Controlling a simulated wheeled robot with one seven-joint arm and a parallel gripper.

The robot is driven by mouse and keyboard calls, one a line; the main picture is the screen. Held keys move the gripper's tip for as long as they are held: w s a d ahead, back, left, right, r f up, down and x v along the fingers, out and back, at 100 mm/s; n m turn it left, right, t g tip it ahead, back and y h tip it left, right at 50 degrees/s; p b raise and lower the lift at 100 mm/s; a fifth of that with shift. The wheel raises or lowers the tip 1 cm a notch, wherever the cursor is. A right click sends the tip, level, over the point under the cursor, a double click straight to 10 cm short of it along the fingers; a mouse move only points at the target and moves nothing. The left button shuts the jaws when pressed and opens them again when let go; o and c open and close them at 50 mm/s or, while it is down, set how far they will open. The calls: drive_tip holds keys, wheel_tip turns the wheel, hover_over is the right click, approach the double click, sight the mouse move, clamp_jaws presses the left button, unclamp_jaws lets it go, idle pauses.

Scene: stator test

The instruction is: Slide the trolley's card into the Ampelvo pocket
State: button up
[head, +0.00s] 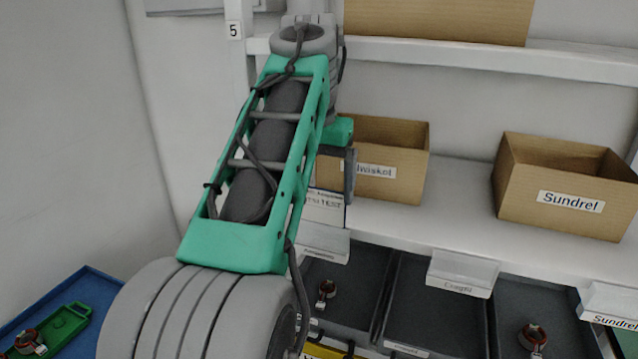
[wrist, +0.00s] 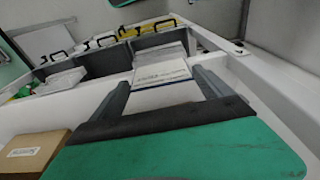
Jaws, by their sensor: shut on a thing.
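My gripper (head: 348,180) is shut on a white card (head: 324,207) and holds it upright at the shelf's front edge. Dark print ending in "TEST" shows on the card; my gripper and arm hide part of it. In the wrist view the card (wrist: 161,76) lies between the two grey fingers of my gripper (wrist: 162,88). Directly below the card in the head view is a pale pocket (head: 322,243) on the shelf edge; its small lettering is too faint to read surely. I cannot tell whether the card's lower edge is inside it. The trolley (head: 88,283) has a blue top.
Cardboard boxes, one partly hidden, its label ending "lvaskol" (head: 408,160), and one labelled Sundrel (head: 568,222), stand on the shelf (head: 455,205). Other pockets (head: 462,272) hang to the right. Dark trays (head: 430,310) lie below. A green holder (head: 68,325) rests on the trolley.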

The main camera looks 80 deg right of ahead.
drive_tip(key=shift+f+b, duration=1)
drive_tip(key=shift+f, duration=0.35)
drive_tip(key=shift+f, duration=0.15)
drive_tip(key=shift+f+b, duration=1.1)
drive_tip(key=shift+b, duration=0.05)
drive_tip(key=o, duration=1.5)
drive_tip(key=r, duration=0.2)
drive_tip(key=r+p, duration=0.1)
drive_tip(key=r, duration=0.2)
drive_tip(key=a+r, duration=0.1)
drive_tip(key=r, duration=0.1)
drive_tip(key=shift+a+r, duration=0.1)
drive_tip(key=shift+r, duration=0.3)
